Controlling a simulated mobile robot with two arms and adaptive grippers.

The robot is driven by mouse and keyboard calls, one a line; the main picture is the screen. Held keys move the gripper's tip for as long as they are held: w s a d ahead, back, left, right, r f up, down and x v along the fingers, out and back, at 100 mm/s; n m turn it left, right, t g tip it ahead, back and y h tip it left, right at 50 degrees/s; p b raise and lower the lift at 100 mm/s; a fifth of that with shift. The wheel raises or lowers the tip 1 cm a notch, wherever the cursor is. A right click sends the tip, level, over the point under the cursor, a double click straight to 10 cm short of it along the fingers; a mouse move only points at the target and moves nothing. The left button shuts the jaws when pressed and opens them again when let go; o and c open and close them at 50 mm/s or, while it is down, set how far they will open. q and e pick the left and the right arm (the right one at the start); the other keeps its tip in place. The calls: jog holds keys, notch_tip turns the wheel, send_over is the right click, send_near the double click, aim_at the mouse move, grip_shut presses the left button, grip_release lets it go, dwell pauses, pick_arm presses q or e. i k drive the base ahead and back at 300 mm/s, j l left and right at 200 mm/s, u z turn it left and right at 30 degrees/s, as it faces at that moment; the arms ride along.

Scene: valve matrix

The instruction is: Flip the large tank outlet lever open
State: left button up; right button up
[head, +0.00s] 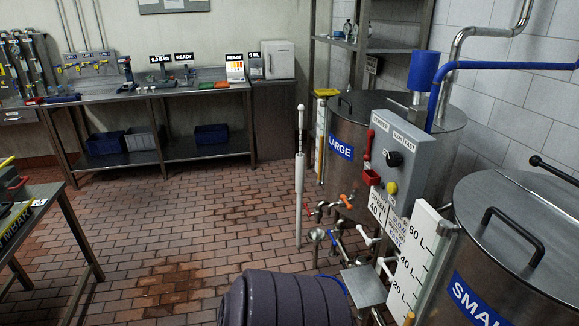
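The large tank (338,172) is a steel cylinder with a blue LARGE label (341,147), standing right of centre. Low at its front is a cluster of pipes and valves. An orange lever (346,201) sits near the tank's lower front, and a smaller red lever (307,208) is left of it. White handles (367,235) are lower and to the right. I cannot tell for certain which lever is the tank's outlet lever, nor whether it is open. Neither of my grippers shows in the head view.
A grey control box (400,150) stands before the large tank. The small tank (525,240) is at the right. A dark ribbed drum (285,300) lies at the bottom centre, before the valves. A white pole (300,180) stands left of them. The tiled floor (190,220) is open at left.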

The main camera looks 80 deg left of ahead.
aim_at(334, 242)
jog(key=j+u, duration=0.7)
jog(key=u, duration=0.25)
jog(key=i+j+u, duration=0.1)
jog(key=j+u, duration=0.2)
jog(key=u, duration=0.15)
jog(key=i+j+u, duration=0.1)
jog(key=j, duration=0.35)
jog(key=i+j+u, duration=0.1)
jog(key=i+j, duration=0.25)
jog(key=i+j+u, duration=0.1)
jog(key=i+j, duration=0.15)
jog(key=j, duration=0.3)
jog(key=i+j+u, duration=0.25)
jog(key=i+j, duration=0.2)
jog(key=i, duration=0.2)
